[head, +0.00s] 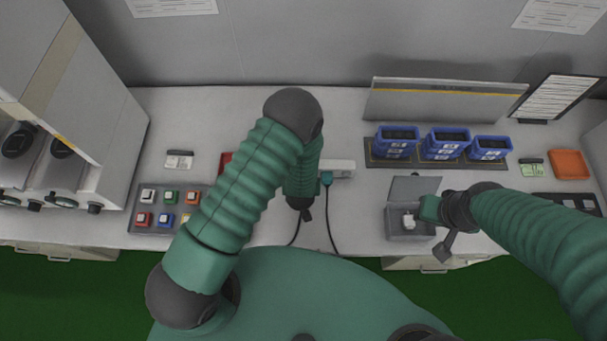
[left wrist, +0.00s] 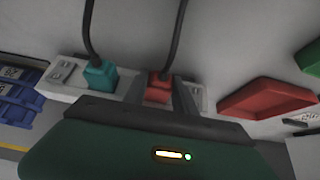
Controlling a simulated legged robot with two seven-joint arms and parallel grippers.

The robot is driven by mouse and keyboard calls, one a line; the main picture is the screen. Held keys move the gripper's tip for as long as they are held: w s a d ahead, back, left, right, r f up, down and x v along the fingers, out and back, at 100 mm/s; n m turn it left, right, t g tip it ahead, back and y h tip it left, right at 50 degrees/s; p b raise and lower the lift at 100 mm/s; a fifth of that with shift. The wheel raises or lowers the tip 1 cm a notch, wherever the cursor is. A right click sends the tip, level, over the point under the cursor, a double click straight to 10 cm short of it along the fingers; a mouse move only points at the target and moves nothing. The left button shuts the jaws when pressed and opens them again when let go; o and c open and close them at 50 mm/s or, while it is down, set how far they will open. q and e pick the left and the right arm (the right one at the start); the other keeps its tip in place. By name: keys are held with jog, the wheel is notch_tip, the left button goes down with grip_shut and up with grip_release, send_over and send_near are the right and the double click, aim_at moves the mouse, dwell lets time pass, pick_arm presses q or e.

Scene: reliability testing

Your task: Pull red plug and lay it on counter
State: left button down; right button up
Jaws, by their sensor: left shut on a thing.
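The red plug (left wrist: 159,86), with a black cord, is between the two dark fingers of my left gripper (left wrist: 160,92) in the left wrist view; the fingers are shut on it. It is at the white power strip (left wrist: 118,85); whether its prongs are still in the socket is hidden. In the head view my left arm covers the plug, and the strip (head: 342,168) shows beside the arm. The grey counter (head: 355,205) lies in front of the strip.
A teal plug (head: 326,178) sits in the strip. A red tray (left wrist: 268,92) lies near the strip. Blue bins (head: 445,143) stand on the right, above the open grey box (head: 400,228). A button panel (head: 150,218) is left. Counter between strip and box is mostly clear.

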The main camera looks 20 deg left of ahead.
pick_arm(q)
jog(key=shift+s+a+f, duration=0.1)
jog(key=shift+s, duration=0.95)
jog(key=shift+s+d, duration=0.2)
jog(key=shift+s, duration=0.15)
jog(key=shift+s+d, duration=0.4)
jog(key=shift+s, duration=0.6)
jog(key=shift+s, duration=0.15)
jog(key=shift+s+a, duration=0.75)
jog(key=shift+s, duration=0.25)
jog(key=shift+s+a, duration=0.7)
jog(key=shift+s, duration=0.25)
jog(key=shift+s+a, duration=0.75)
jog(key=shift+s, duration=0.25)
